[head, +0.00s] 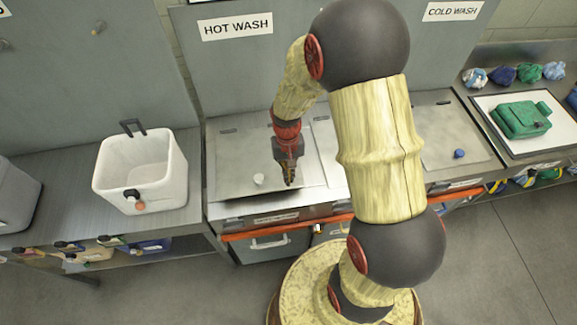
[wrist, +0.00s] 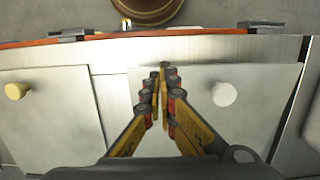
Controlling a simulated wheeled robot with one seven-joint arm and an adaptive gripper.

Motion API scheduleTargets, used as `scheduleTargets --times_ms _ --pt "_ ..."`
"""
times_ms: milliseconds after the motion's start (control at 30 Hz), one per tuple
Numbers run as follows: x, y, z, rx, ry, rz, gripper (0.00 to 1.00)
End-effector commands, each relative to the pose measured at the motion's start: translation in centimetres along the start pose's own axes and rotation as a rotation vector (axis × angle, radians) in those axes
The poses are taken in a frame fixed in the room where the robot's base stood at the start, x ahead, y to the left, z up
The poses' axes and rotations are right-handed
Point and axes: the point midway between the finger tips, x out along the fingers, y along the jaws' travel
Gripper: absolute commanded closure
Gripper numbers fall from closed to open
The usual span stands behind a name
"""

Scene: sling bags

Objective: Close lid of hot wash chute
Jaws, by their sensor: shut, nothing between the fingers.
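The hot wash chute lid (head: 232,170) is a grey metal panel with a white knob (head: 258,180), below the HOT WASH sign (head: 237,26). It lies low, nearly flat over its opening. A dark strip shows along its front edge, so I cannot tell whether it sits fully flush. In the wrist view the lid (wrist: 262,85) and its white knob (wrist: 223,94) are right of the fingers. My gripper (head: 289,183) is shut and empty, pointing down over the lid's front part, right of the knob. The fingertips also show in the wrist view (wrist: 163,70); contact is unclear.
A neighbouring lid with a cream knob (wrist: 15,90) is mostly hidden by my arm in the head view. The cold wash lid has a blue knob (head: 459,153). A white bin (head: 140,172) stands left; a green bag (head: 521,119) lies right. An orange rail (head: 287,227) runs along the front.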

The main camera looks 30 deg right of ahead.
Motion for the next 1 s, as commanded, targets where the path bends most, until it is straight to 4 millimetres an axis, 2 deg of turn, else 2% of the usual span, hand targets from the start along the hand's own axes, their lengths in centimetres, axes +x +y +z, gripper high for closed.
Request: scheduleTargets --times_ms 100,233,733,1000 --pt "1.9 0.0 0.0 0.0 -0.002 0.0 1.0" --pt "3.0 0.0 0.0 0.0 -0.001 0.0 1.0" --pt "3.8 0.0 0.0 0.0 -0.001 0.0 1.0" --pt "8.4 0.0 0.2 -0.001 0.044 0.001 1.0"
